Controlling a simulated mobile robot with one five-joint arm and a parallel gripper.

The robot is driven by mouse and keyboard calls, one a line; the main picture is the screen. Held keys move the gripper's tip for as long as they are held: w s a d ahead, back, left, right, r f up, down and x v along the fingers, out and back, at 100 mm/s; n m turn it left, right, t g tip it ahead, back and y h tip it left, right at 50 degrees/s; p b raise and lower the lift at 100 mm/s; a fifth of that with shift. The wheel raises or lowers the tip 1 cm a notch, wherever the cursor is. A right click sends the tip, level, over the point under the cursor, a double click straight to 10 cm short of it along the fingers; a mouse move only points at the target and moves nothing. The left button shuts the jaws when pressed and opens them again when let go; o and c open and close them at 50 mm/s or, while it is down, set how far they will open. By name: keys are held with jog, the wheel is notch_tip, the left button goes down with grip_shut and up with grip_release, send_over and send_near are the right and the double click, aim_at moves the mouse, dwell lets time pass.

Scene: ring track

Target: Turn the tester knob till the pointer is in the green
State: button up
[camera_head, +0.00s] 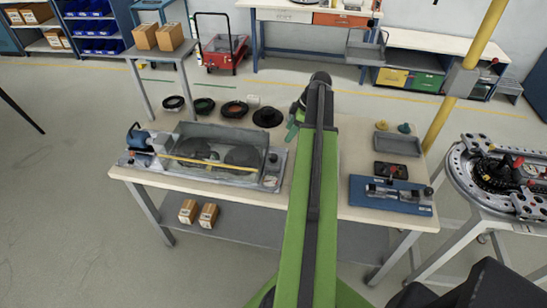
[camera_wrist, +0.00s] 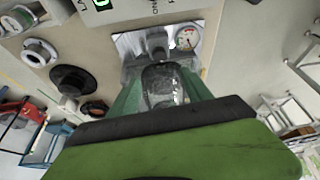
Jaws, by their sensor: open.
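The tester's metal plate (camera_wrist: 122,42) shows at the top middle of the wrist view. On it are a dark grey knob (camera_wrist: 157,43) and a round white gauge (camera_wrist: 187,38) with a coloured scale. The pointer is too small to place against the green. My gripper (camera_wrist: 160,78) is open, its green fingers apart just below the knob in the picture. A rounded grey, see-through-looking shape lies between the fingers; I cannot tell what it is or whether anything touches. In the head view my arm hides the tester, and only a green bit of my gripper (camera_head: 292,130) shows.
A clear-covered machine (camera_head: 215,158) stands on the bench left of my arm. A black hat-shaped part (camera_head: 268,117) and several rings lie behind it. A blue tray (camera_head: 390,196) is at right. A yellow post (camera_head: 465,75) rises beyond the bench's right end.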

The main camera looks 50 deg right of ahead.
aim_at(274, 156)
jog(key=b+x, duration=1.5)
jog(key=x, duration=0.2)
